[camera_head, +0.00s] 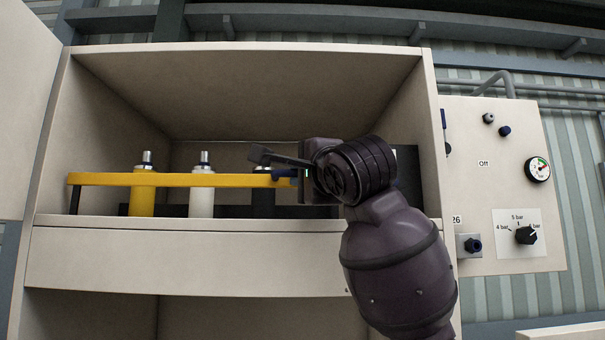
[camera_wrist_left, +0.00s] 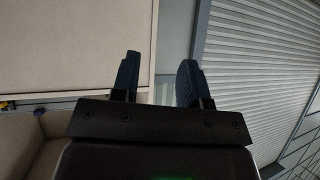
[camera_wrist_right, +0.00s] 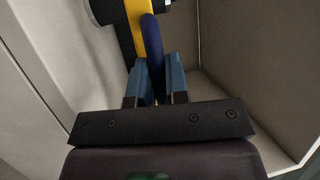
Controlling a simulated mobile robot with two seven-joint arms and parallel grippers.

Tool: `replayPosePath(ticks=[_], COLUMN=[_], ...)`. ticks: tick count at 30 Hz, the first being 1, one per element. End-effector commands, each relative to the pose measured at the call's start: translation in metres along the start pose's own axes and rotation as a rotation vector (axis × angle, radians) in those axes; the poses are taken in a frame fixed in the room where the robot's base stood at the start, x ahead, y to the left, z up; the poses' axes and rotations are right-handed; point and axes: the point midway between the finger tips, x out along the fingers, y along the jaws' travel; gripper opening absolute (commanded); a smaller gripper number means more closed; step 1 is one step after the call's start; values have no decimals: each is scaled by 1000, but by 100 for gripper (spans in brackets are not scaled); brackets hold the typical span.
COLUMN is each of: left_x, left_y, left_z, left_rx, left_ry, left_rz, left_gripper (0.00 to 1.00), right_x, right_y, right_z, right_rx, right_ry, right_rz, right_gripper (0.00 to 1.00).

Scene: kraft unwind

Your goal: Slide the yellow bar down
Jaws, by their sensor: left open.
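The yellow bar (camera_head: 205,180) runs level across the open cabinet in the head view, in front of a row of cylinders with metal tips. Its right end carries a dark blue handle (camera_head: 284,173). My right gripper (camera_head: 288,173) is at this end and partly hidden by its own wrist. In the right wrist view its fingers (camera_wrist_right: 154,80) close on both sides of the blue handle (camera_wrist_right: 151,40), with the yellow bar (camera_wrist_right: 140,22) beyond. My left gripper (camera_wrist_left: 158,80) is open and empty in the left wrist view, away from the bar.
The cabinet's front ledge (camera_head: 190,261) lies below the bar, and the right cabinet wall (camera_head: 428,150) is close to my right arm. A control panel (camera_head: 487,180) with a gauge and a pressure knob (camera_head: 526,235) stands to the right.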

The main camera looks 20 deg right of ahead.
Motion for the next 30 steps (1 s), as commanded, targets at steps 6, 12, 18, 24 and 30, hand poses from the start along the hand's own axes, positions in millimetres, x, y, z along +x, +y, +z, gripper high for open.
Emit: replayPosePath(ticks=[6, 12, 18, 24, 30], left_x=[-1, 2, 10, 15, 15], left_y=[0, 0, 2, 3, 3], left_z=[-3, 0, 10, 10, 5], left_rx=[0, 0, 0, 1, 2], left_ry=[6, 7, 10, 20, 25], left_rz=[0, 0, 0, 1, 2], left_gripper=[41, 41, 41, 41, 41], right_x=[0, -1, -4, -6, -6], right_y=[0, 5, 24, 36, 33], right_z=[0, 1, 2, 2, 2], right_rx=[0, 0, 2, 1, 0], right_ry=[0, -1, -2, 0, 0], right_rz=[0, 0, 1, 3, 1], right_gripper=[0, 0, 0, 0, 0])
